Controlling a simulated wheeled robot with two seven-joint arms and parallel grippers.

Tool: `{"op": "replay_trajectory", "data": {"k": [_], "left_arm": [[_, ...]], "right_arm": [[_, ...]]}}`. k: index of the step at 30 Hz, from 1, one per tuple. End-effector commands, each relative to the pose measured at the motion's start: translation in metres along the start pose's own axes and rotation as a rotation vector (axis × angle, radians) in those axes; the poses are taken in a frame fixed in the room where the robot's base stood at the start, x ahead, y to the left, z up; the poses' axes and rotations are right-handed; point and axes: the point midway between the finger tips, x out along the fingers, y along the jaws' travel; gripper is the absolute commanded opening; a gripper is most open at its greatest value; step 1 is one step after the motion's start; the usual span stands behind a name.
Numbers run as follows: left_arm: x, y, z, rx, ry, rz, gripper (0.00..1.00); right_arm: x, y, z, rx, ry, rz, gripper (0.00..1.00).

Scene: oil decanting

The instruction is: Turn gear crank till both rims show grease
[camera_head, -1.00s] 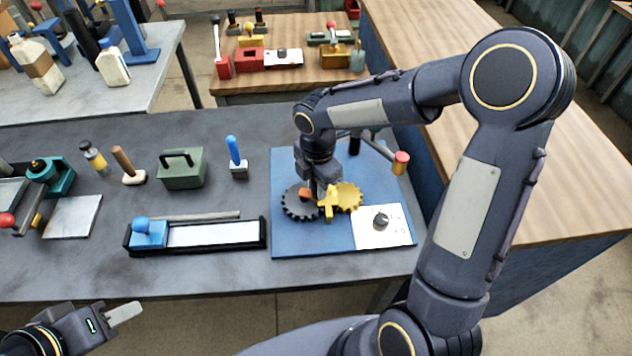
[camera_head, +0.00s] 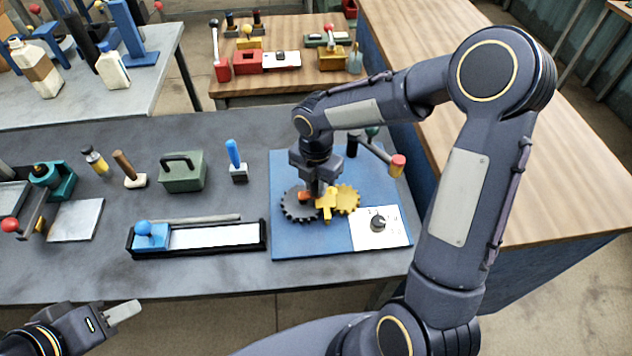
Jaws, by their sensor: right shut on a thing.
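A dark toothed gear (camera_head: 297,208) and a yellow gear (camera_head: 347,198) lie side by side on a blue board (camera_head: 300,245). A yellow piece (camera_head: 326,206) stands where they meet. My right gripper (camera_head: 316,192) points down over the dark gear, beside a small orange piece (camera_head: 304,197). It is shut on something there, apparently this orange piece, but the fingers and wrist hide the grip. Grease on the rims cannot be made out. My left gripper (camera_head: 124,311) is at the lower left, away from the board; its opening cannot be judged.
A white card with a dark knob (camera_head: 378,222) lies at the board's front right. A bar with a red-ended knob (camera_head: 397,166) rises at its back right. A black tray with a blue block (camera_head: 152,235) is to the left. Bare bench surface lies around the tray.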

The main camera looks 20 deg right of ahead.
Motion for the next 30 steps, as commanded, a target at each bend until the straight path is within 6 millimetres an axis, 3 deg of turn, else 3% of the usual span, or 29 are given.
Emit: {"op": "replay_trajectory", "data": {"k": [4, 5, 10, 20, 30], "left_arm": [[0.000, 0.000, 0.000, 0.000, 0.000, 0.000, 0.36], [0.000, 0.000, 0.000, 0.000, 0.000, 0.000, 0.36], [0.000, 0.000, 0.000, 0.000, 0.000, 0.000, 0.36], [0.000, 0.000, 0.000, 0.000, 0.000, 0.000, 0.36], [0.003, -0.002, 0.002, 0.000, 0.000, 0.000, 0.36]], "right_arm": [[-0.001, 0.001, 0.001, 0.001, -0.002, 0.004, 0.00], [-0.001, 0.001, 0.001, 0.001, -0.002, 0.004, 0.23], [-0.001, 0.001, 0.000, 0.001, -0.002, 0.003, 0.44], [-0.005, 0.001, 0.000, 0.002, -0.002, 0.002, 0.44], [-0.058, 0.001, 0.001, 0.001, -0.004, 0.006, 0.44]]}}
